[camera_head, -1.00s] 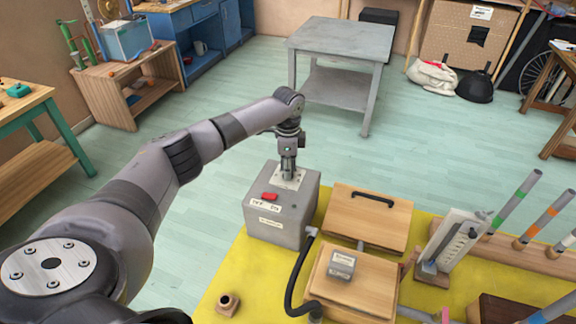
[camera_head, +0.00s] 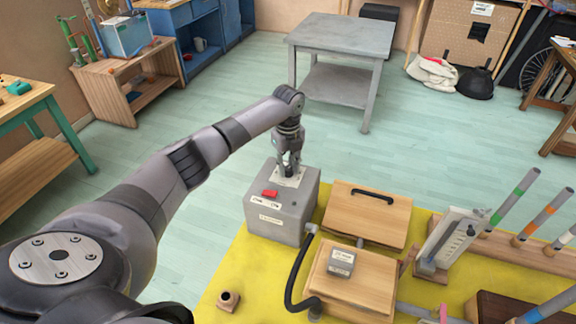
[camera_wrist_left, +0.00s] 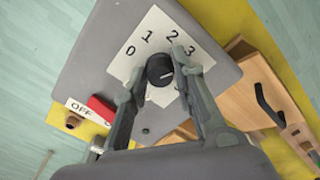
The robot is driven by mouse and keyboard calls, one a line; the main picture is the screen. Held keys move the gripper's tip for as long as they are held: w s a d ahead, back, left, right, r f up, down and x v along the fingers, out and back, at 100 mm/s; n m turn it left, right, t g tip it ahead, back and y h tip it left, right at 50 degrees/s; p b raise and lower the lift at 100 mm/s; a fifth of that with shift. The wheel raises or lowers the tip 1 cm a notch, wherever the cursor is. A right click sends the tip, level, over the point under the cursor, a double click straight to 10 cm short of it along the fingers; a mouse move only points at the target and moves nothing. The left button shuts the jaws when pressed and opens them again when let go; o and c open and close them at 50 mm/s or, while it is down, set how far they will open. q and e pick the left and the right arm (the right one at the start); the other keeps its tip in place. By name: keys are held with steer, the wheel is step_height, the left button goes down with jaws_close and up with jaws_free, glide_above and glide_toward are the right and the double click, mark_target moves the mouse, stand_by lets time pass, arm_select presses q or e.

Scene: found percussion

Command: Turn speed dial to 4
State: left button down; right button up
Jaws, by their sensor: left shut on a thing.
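The speed dial (camera_wrist_left: 160,70) is a small black knob on a white scale plate (camera_wrist_left: 148,28) on top of a grey box (camera_head: 280,218). In the left wrist view the numbers 0, 1, 2 and 3 show around it; any number past 3 is hidden by the gripper. A faint pale mark shows on the knob, but I cannot tell which number it points to. My left gripper (camera_wrist_left: 160,74) is shut on the knob, with one finger on each side. In the head view the left gripper (camera_head: 289,169) stands above the box. My right gripper is not seen.
A red switch (camera_head: 269,193) with OFF and ON labels sits on the box beside the dial plate. A black hose (camera_head: 293,277) runs from the box. Wooden boxes (camera_head: 367,217) stand close on the right. The yellow mat (camera_head: 235,272) has bare room in front.

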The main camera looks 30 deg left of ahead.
mark_target(288, 168)
arm_select(q)
steer(key=m, duration=0.6)
steer(key=shift+r, duration=0.1)
steer(key=shift+m, duration=0.4)
steer(key=c, duration=1.3)
jaws_free()
step_height(288, 168, up, 12)
steer(key=shift+f, duration=0.1)
